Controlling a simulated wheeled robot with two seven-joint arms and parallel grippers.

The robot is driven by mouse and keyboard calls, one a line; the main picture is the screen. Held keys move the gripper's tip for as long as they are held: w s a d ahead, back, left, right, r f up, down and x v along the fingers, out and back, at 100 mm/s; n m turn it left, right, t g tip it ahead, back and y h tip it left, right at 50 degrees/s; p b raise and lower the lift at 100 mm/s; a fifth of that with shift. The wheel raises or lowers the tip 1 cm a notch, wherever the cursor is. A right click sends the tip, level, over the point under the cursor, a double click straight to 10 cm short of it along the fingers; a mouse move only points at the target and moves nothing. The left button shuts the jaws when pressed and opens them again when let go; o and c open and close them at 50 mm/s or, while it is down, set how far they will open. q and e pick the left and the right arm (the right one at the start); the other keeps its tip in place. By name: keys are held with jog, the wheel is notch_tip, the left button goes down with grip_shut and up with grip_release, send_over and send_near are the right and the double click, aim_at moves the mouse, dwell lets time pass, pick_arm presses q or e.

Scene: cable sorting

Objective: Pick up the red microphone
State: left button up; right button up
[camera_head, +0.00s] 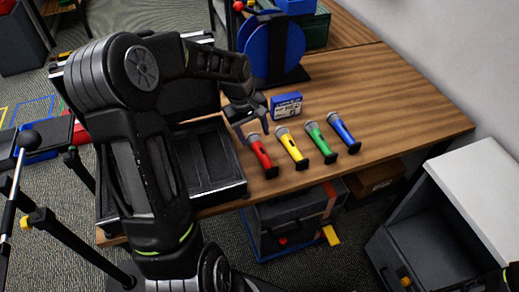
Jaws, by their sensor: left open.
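The red microphone (262,155) lies on the wooden table at the left end of a row of microphones, near the table's front edge. Its grey head points away from me and its dark base end faces the front. My left gripper (252,130) is open, with its fingers pointing down around or just above the grey head of the red microphone. I cannot tell whether the fingers touch it. My right gripper does not show.
Yellow (291,147), green (320,142) and blue (343,132) microphones lie right of the red one. A blue box (286,106) stands behind them. A black tray (207,164) is to the left. The wooden table (420,115) is clear at the right.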

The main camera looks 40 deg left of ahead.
aim_at(259, 147)
pick_arm(q)
jog(key=shift+w+d+f, duration=0.1)
jog(key=shift+w+f, duration=0.1)
jog(key=shift+f, duration=0.95)
jog(key=shift+d+f+p, duration=0.15)
jog(key=shift+f+p, duration=0.35)
jog(key=f, duration=0.2)
jog(key=w+f+p, duration=0.1)
jog(key=f, duration=0.1)
jog(key=shift+d, duration=0.2)
jog(key=shift+s, duration=0.1)
grip_shut()
